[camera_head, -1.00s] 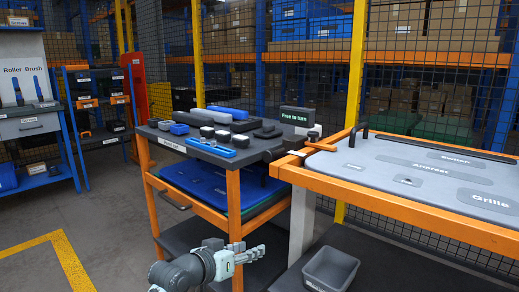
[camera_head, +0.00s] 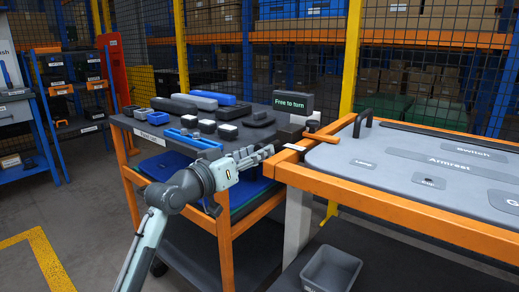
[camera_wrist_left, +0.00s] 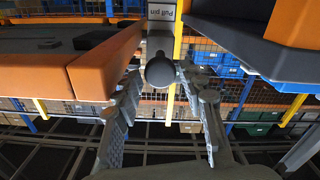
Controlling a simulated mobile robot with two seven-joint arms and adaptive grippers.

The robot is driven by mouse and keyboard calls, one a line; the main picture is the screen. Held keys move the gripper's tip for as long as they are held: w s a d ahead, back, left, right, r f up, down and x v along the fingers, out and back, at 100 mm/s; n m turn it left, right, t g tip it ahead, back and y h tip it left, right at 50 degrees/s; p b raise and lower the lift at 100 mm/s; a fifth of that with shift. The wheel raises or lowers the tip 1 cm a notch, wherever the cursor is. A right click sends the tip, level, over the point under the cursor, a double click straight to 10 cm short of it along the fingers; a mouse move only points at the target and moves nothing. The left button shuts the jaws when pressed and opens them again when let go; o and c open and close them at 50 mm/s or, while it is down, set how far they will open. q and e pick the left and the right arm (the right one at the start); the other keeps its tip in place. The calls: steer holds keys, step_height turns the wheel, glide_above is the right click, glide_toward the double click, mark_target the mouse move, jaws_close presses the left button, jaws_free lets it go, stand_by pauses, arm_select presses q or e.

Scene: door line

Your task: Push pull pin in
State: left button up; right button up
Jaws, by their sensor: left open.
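The pull pin shows in the left wrist view as a dark round knob (camera_wrist_left: 160,71) below a grey plate labelled "Pull pin" (camera_wrist_left: 163,13). My left gripper (camera_wrist_left: 165,112) is open, its two fingers spread on either side of the space in front of the knob. No contact with the knob can be made out. In the head view my left gripper (camera_head: 256,157) is at the gap between the tool cart and the orange-framed table, and the knob cannot be made out there. My right gripper is not in view.
The tool cart (camera_head: 150,128) holds several dark and blue items. The orange-framed door table (camera_head: 380,200) is close on the right, with a grey bin (camera_head: 330,270) below. Mesh fencing stands behind.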

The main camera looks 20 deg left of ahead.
arm_select(q)
steer(key=shift+x, duration=1)
steer(key=shift+c, duration=0.5)
jaws_close()
